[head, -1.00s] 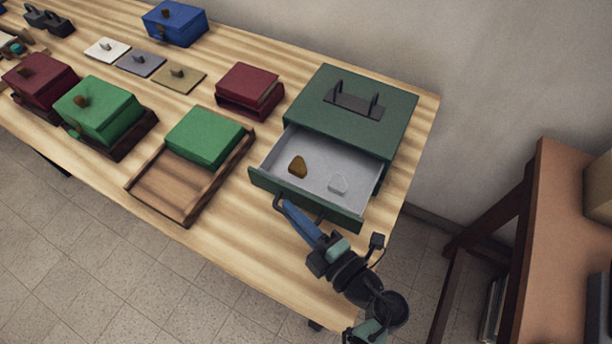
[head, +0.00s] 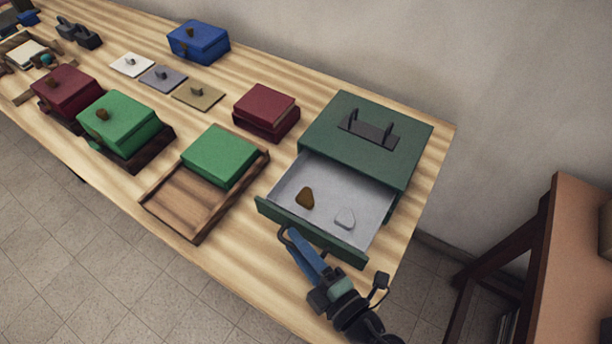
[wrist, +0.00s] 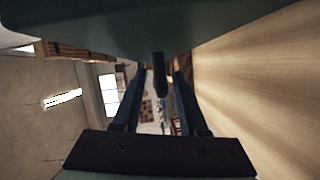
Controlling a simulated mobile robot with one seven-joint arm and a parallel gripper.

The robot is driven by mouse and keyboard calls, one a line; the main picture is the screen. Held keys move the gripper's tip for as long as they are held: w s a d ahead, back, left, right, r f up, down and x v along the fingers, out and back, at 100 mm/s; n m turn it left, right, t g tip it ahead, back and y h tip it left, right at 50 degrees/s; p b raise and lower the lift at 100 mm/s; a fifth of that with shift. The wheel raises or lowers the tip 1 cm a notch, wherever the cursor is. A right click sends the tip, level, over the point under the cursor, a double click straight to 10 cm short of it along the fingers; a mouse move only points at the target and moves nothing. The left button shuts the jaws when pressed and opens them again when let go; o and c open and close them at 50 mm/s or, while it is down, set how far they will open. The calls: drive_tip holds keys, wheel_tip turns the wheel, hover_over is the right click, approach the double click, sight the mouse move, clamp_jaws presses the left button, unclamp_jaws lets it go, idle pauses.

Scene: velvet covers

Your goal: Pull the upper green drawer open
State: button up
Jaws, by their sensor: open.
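The green cabinet (head: 400,140) stands at the table's right end, with a dark handle on top. Its upper drawer (head: 335,180) is pulled well out, showing a pale grey inside. A brown stone-like piece (head: 305,198) and a whitish one (head: 345,217) lie in it. My gripper (head: 293,238) is at the outer side of the drawer front. In the wrist view my two blue fingers (wrist: 158,85) are apart, with the dark handle bar (wrist: 159,72) showing between them. Whether either finger touches the bar is unclear. Anything below this drawer is hidden.
A wooden tray (head: 185,207) with a green block (head: 220,157) lies left of the drawer. A dark red box (head: 266,110) sits behind it. Green, red and blue boxes stand further left. A brown side table (head: 570,240) stands at the right, past a floor gap.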

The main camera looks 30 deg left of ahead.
drive_tip(key=b+v, duration=0.1)
drive_tip(key=v, duration=1.2)
drive_tip(key=shift+b, duration=0.35)
